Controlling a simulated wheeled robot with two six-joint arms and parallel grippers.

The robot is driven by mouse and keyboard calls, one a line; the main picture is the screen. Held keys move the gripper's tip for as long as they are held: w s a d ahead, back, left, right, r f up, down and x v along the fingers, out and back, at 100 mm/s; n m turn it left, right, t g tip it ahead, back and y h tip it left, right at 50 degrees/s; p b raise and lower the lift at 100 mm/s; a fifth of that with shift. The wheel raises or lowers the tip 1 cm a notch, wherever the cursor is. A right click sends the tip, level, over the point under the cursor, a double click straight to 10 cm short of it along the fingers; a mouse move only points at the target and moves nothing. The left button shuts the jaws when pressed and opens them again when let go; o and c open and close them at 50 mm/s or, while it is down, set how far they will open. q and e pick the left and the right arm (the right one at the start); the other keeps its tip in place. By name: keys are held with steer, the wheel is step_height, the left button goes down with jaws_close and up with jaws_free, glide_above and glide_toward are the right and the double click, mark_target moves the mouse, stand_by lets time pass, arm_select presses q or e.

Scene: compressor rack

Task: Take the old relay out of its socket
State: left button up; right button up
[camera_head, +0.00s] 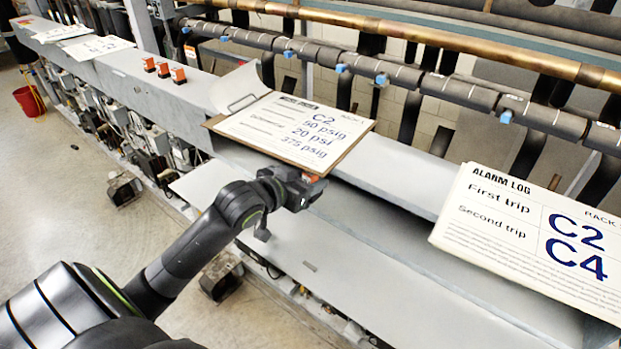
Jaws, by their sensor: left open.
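My left arm reaches in from the lower left, and its black gripper (303,188) is at the front edge of the clipboard marked C2 (292,130). A small orange piece (311,178) shows right at the gripper, partly hidden by the jaws and the clipboard. It may be a relay; I cannot tell whether it sits in a socket or touches the fingers. The gripper is open. Several small orange-topped blocks (164,69) stand in a row on the grey ledge at the back left. My right gripper is not in view.
An alarm log sheet (485,215) stands at the right. More white sheets (98,47) lie on the ledge at the far left. Copper and black pipes (440,40) run behind. A grey shelf (400,250) below the clipboard is bare. A red bucket (28,100) stands on the floor.

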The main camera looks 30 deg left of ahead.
arm_select(q)
steer(key=c, duration=1)
steer(key=shift+c, duration=0.3)
steer(key=shift+r, duration=0.1)
